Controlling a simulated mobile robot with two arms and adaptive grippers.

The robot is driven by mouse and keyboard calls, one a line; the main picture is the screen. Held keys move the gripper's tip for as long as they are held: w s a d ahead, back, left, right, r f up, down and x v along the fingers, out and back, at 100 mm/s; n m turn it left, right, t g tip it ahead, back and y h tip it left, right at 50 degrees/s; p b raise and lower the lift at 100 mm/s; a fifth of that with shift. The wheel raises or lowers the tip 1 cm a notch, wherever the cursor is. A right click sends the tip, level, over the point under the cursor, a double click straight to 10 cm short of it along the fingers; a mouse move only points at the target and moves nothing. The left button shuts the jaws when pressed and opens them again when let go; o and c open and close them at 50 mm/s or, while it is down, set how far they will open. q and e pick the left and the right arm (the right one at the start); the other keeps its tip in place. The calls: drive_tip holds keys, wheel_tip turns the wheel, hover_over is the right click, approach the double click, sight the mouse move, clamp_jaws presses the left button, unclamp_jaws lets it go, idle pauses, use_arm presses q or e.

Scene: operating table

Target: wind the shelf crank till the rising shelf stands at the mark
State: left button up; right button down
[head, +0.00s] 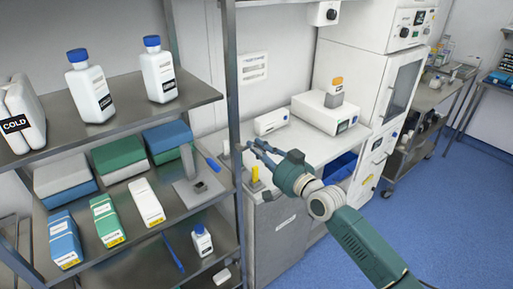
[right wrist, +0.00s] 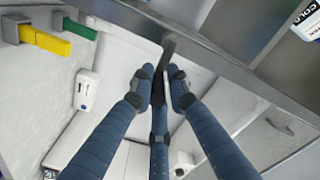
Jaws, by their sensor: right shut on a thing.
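My right gripper (head: 257,148) reaches in from the lower right, beside the upright post of the shelf rack. Its fingers (right wrist: 159,92) are shut on a thin dark and pale part, seemingly the crank handle (right wrist: 167,56); the rest of the crank is hard to make out. A yellow block (head: 255,175) stands just below the gripper in the head view. The right wrist view shows a yellow bar (right wrist: 51,43) beside a green bar (right wrist: 80,29). I cannot tell which board is the rising shelf, or which bar is its mark. My left gripper is out of view.
The metal rack (head: 236,100) holds bottles, boxes and a blue-handled tool. A grey cabinet (head: 280,225) stands below my right gripper. A white counter (head: 300,138) behind it carries a white device (head: 325,112). Blue floor is open at the right.

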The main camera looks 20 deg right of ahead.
drive_tip(key=shift+d+f, duration=0.1)
drive_tip(key=shift+f, duration=0.6)
drive_tip(key=c, duration=2.1)
unclamp_jaws()
drive_tip(key=o, duration=0.4)
drive_tip(key=shift+s+d, duration=0.1)
drive_tip(key=shift+c, duration=0.2)
drive_tip(key=shift+d, duration=0.2)
drive_tip(key=shift+a+r, duration=0.2)
drive_tip(key=shift+a, duration=0.05)
drive_tip(key=shift+s, duration=0.1)
drive_tip(key=v, duration=1.2)
drive_tip(key=shift+r, duration=0.2)
